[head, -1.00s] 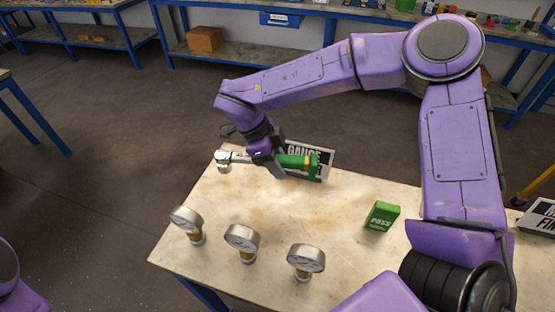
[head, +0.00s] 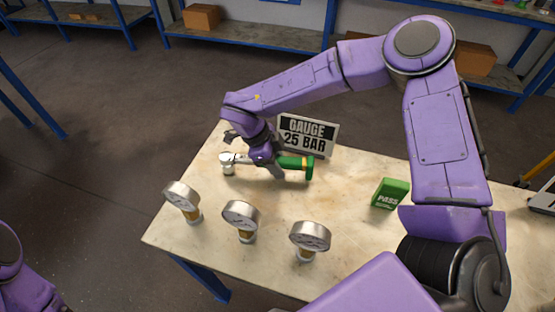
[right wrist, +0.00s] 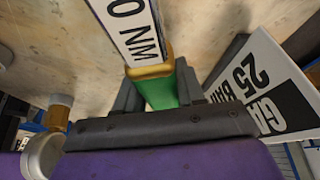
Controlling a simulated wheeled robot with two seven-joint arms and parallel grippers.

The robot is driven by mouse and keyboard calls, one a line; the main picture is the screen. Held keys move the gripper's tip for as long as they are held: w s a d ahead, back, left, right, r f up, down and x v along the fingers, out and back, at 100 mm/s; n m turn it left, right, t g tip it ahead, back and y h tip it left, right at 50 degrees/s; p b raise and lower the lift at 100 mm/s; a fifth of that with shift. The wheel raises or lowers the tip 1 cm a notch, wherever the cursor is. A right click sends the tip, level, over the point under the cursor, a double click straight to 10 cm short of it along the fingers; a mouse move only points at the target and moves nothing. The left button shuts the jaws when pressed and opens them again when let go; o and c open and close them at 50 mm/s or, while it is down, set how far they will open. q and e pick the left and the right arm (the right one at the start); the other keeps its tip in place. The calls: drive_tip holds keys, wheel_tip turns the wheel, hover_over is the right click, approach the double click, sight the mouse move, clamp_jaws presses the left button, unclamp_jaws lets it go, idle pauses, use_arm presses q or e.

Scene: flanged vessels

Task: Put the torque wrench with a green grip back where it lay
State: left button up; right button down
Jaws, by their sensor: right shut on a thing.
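The torque wrench has a green grip (head: 297,163) with a gold band and a silver ratchet head (head: 228,158). My right gripper (head: 273,168) is shut on it at the inner end of the grip, with the wrench lying crosswise, head to the left. In the right wrist view the green grip (right wrist: 160,92) sits between the two dark fingers, and a white label (right wrist: 130,25) ending in "0 NM" runs along the wrench. I cannot tell whether the wrench touches the table (head: 345,200). My left gripper is out of view; only part of my left arm shows at lower left.
A "GAUGE 25 BAR" sign (head: 307,135) stands just behind the wrench. Three gauges (head: 183,198), (head: 241,218), (head: 310,238) stand along the front. A green PASS block (head: 390,193) stands to the right. The tabletop between wrench and block is clear.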

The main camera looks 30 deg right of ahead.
drive_tip(key=shift+f, duration=0.45)
idle(0.4)
drive_tip(key=c, duration=0.6)
unclamp_jaws()
